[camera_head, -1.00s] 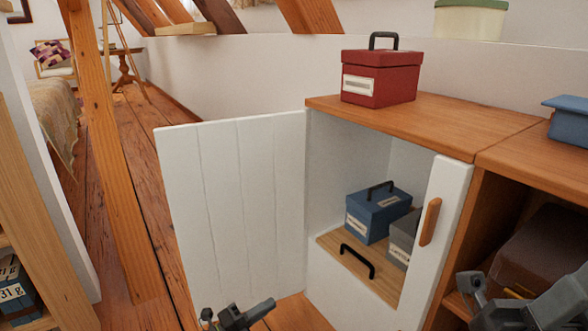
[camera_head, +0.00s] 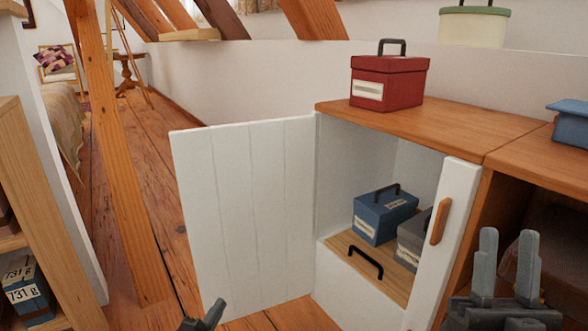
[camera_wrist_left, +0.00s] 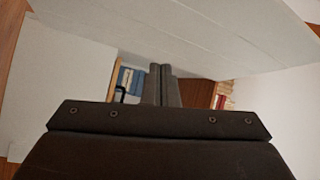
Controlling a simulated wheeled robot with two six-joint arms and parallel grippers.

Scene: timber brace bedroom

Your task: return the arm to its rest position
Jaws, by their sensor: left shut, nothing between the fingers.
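My left gripper (camera_head: 214,312) shows only in part at the bottom edge of the head view, in front of the open white cabinet door (camera_head: 245,215). In the left wrist view its two fingers (camera_wrist_left: 160,84) lie together, shut and empty. My right gripper (camera_head: 507,255) is at the lower right, fingers pointing up and apart, with nothing between them. It is in front of the open wooden shelf compartment. The rest of both arms is mostly out of view.
The white cabinet holds a blue box (camera_head: 385,214) and a grey box (camera_head: 411,236), partly hidden by the cabinet's white front panel. A red box (camera_head: 388,83) stands on the wooden top (camera_head: 440,117). A timber post (camera_head: 118,170) stands at the left, with wooden floor beyond.

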